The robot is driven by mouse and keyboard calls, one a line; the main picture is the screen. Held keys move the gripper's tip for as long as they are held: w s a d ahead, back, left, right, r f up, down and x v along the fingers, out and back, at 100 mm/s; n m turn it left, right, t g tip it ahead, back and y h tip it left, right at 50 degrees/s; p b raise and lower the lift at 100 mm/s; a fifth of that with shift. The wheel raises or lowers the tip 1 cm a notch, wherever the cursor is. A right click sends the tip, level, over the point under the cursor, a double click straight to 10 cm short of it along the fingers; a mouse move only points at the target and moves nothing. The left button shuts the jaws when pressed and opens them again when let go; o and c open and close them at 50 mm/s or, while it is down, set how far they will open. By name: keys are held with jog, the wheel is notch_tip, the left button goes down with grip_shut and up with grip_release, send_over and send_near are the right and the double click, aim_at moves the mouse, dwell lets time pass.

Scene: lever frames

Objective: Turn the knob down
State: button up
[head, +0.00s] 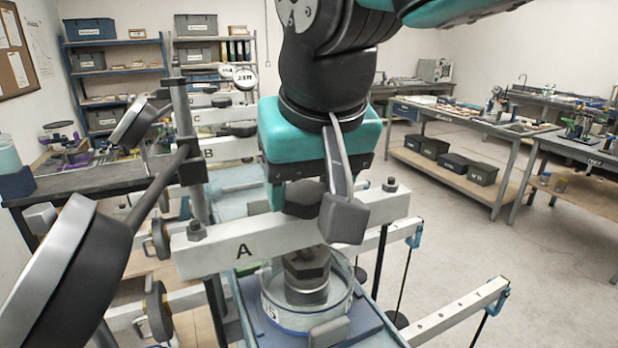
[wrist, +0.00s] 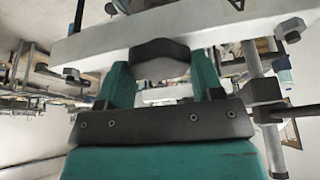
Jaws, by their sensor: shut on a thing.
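The black knob (head: 303,198) sits on top of the white beam marked A (head: 235,250), near the beam's middle. My gripper (head: 292,190) comes down on it from above with its teal fingers around the knob. In the wrist view the knob (wrist: 158,50) fills the space between the two fingers of my gripper (wrist: 160,72), which is shut on it. In the head view my wrist and a grey block hide part of the knob and the right finger. Below the beam, a dark hex piece over a metal cylinder (head: 306,285) stands in a clear round dish (head: 268,312).
A dark post (head: 185,120) with big round-headed handles (head: 45,265) stands close on the left. More white beams (head: 225,148) lie behind beam A. A beam end (head: 465,308) juts out at the lower right. The floor (head: 440,230) on the right is clear.

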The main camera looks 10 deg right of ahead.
jog(key=m+h+p, duration=0.1)
jog(key=m, duration=0.3)
jog(key=shift+a+h, duration=0.1)
jog(key=shift+h, duration=0.3)
jog(key=shift+m+g+h+p, duration=0.3)
jog(key=shift+m+g+h, duration=0.15)
jog(key=shift+m, duration=1.35)
jog(key=o, duration=0.9)
jog(key=shift+r, duration=0.1)
jog(key=shift+a+p+v, duration=0.15)
jog(key=shift+p+v, duration=2.2)
jog(key=shift+v, duration=1.95)
jog(key=shift+a+p+v, duration=0.15)
jog(key=shift+p+v, duration=2.15)
jog(key=shift+v, duration=2)
